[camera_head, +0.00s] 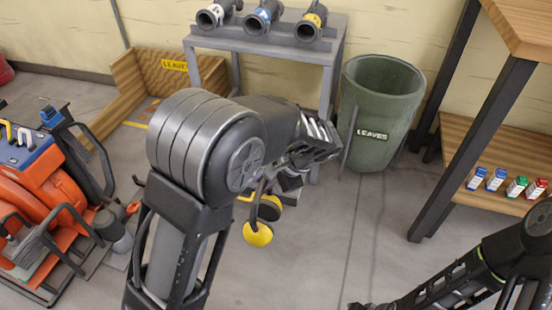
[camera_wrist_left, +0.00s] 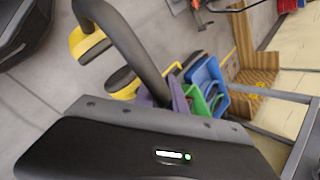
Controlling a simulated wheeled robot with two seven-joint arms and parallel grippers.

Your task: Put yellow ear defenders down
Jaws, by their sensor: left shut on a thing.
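The yellow ear defenders (camera_head: 258,234) hang in the air over the concrete floor in the head view. Their yellow cups with dark pads dangle below my left gripper (camera_head: 275,180), which is shut on them; its fingertips are largely hidden by my arm. In the left wrist view a yellow cup of the ear defenders (camera_wrist_left: 88,44) shows at upper left, with the dark headband curving down to the gripper body. My right gripper (camera_head: 362,305) is at the bottom edge of the head view, small and cut off, so its jaws cannot be read.
A grey table (camera_head: 263,42) with several dark cylinders stands behind. A green LEAVES bin (camera_head: 380,105) is to its right, a wooden LEAVES box (camera_head: 130,75) to its left. Orange machines (camera_head: 40,190) fill the left; a wooden bench (camera_head: 480,140) the right. Open floor lies between.

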